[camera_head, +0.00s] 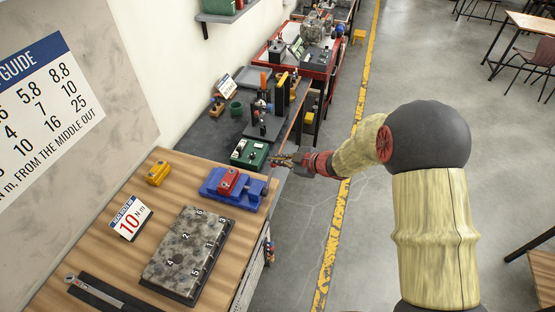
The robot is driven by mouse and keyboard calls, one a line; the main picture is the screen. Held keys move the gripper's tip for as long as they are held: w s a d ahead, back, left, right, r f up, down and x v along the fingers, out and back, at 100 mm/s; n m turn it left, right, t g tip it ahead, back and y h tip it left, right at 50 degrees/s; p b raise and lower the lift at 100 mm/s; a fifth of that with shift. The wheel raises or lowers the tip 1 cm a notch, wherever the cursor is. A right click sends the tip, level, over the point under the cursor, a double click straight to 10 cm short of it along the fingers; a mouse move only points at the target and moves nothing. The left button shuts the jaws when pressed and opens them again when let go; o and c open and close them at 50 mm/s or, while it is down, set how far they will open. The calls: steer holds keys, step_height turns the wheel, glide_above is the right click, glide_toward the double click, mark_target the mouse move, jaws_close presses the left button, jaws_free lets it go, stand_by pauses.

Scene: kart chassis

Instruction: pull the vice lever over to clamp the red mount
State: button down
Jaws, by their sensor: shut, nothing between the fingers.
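The blue vice (215,191) sits on the wooden bench top. The red mount (229,181) stands between its jaws, and I cannot tell how tightly it is held. A thin part that may be the vice lever (266,186) shows at the right end of the vice; it is too small to make out well. My gripper (273,160) is shut and empty, just beyond the vice's right end near the bench edge. It appears apart from the vice, but its height is hard to judge.
A green box (249,153) stands just left of my gripper. A numbered grey block (187,255), a torque sign (130,217) and a yellow block (157,173) are on the bench. A wrench (95,292) lies at the near end.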

steer(key=shift+p, duration=0.45)
steer(key=shift+w+d+f+m+g+p, duration=0.2)
steer(key=shift+w+f+p, duration=0.3)
steer(key=shift+p, duration=0.4)
steer(key=shift+w+d+f+m+g+p, duration=0.1)
steer(key=shift+w+d+f+g+p, duration=0.25)
steer(key=shift+p, duration=0.5)
steer(key=shift+a+f, duration=0.1)
steer(key=shift+f, duration=0.05)
